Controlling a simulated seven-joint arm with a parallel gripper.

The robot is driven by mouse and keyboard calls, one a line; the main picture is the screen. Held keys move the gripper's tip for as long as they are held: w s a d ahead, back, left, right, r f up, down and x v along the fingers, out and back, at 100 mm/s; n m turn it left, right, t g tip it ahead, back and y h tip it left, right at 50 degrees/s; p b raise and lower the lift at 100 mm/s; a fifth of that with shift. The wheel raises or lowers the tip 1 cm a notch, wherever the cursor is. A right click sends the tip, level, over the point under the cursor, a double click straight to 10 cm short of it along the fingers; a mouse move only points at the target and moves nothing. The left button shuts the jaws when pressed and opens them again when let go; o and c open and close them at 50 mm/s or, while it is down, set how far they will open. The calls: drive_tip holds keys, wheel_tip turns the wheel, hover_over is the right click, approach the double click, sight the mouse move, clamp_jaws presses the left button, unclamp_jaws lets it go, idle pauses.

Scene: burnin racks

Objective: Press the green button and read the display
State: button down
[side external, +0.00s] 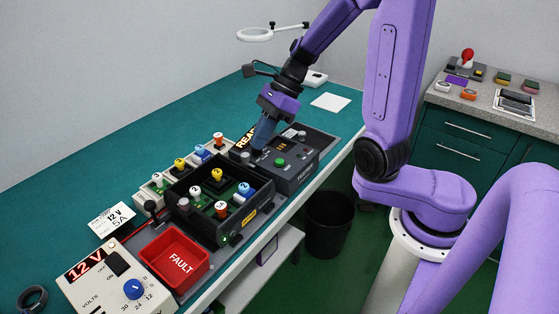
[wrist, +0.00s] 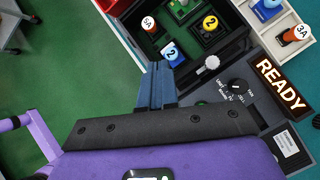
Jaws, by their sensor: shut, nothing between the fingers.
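The green button (side external: 280,162) is on the sloped top of a dark grey tester (side external: 300,172) in the side view. I cannot clearly make it out in the wrist view. The tester's lit display (wrist: 282,84) reads READY in the wrist view; in the side view my gripper hides part of it. Small orange digits (side external: 282,147) also show on the tester, too small to read. My gripper (side external: 257,146) has blue fingers, shut and empty, pointing down over the tester, left of and behind the button. The fingers also show in the wrist view (wrist: 157,66); I cannot tell whether they touch anything.
A black rack (side external: 238,229) with numbered modules stands beside the tester. A silver knob (wrist: 208,64) and a black dial (wrist: 237,86) are close to the fingers. A red FAULT bin (side external: 173,258) and a 12 V supply (side external: 112,281) lie nearer.

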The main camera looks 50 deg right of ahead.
drive_tip(key=d+m+t, duration=0.1)
drive_tip(key=d+m, duration=0.1)
drive_tip(key=m, duration=0.2)
drive_tip(key=m+t+h, duration=0.1)
drive_tip(key=m+t, duration=0.3)
drive_tip(key=m, duration=0.6)
hover_over(283, 160)
drive_tip(key=shift+s+r, duration=0.1)
drive_tip(key=shift+r, duration=0.2)
drive_tip(key=shift+f, duration=4.4)
drive_tip(key=shift+f, duration=0.1)
drive_tip(key=shift+f, duration=0.35)
